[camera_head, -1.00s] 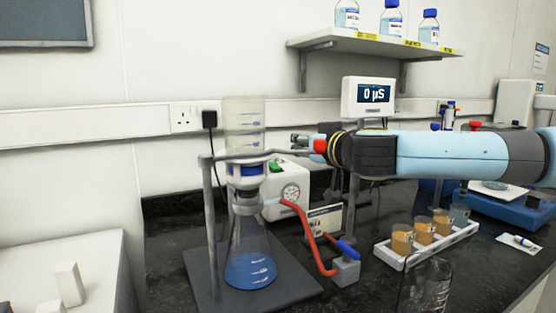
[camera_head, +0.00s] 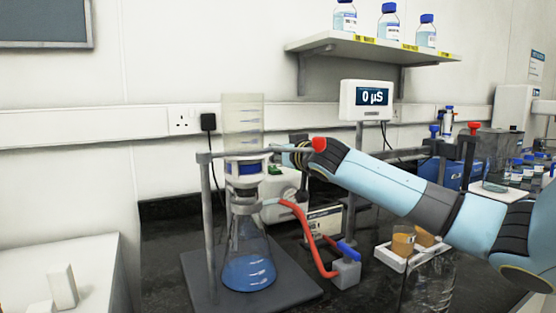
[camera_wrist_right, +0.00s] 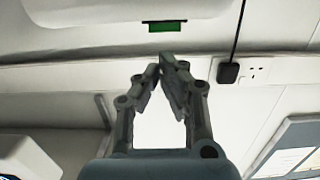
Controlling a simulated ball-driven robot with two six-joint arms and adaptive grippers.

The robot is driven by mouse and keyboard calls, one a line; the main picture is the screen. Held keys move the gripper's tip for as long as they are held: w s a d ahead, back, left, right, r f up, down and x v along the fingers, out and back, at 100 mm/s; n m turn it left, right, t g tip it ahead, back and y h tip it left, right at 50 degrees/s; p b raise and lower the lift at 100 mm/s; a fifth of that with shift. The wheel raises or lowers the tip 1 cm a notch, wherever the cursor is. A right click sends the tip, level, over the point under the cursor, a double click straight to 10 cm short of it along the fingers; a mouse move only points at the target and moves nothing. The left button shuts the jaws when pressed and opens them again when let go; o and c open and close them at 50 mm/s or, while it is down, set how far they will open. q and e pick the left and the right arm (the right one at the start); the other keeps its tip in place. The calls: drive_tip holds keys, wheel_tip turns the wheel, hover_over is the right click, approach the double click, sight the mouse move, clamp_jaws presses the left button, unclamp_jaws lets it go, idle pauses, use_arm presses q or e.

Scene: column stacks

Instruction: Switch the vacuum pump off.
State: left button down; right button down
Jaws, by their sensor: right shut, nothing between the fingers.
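The vacuum pump (camera_head: 284,190) is a white box behind the column and flask stand. Its green switch (camera_head: 275,170) shows just right of the glass column, and its dial is partly covered by my arm. In the right wrist view the green switch (camera_wrist_right: 167,27) sits in a dark frame on the pump's white face (camera_wrist_right: 90,15). My right gripper (camera_wrist_right: 166,64) is shut and empty, its fingertips close to the switch in that picture; contact cannot be told. In the head view its fingers are hidden behind my wrist and the stand. My left gripper is not in view.
The glass column (camera_head: 243,120) and blue-liquid flask (camera_head: 249,262) stand close in front of the pump. A red hose (camera_head: 312,237) runs to a blue-handled valve (camera_head: 347,250). A meter (camera_head: 367,100) rises behind my arm. Beakers in a white tray (camera_head: 388,256) stand right.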

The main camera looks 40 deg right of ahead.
drive_tip(key=shift+w+f, duration=0.1)
drive_tip(key=shift+f, duration=0.7)
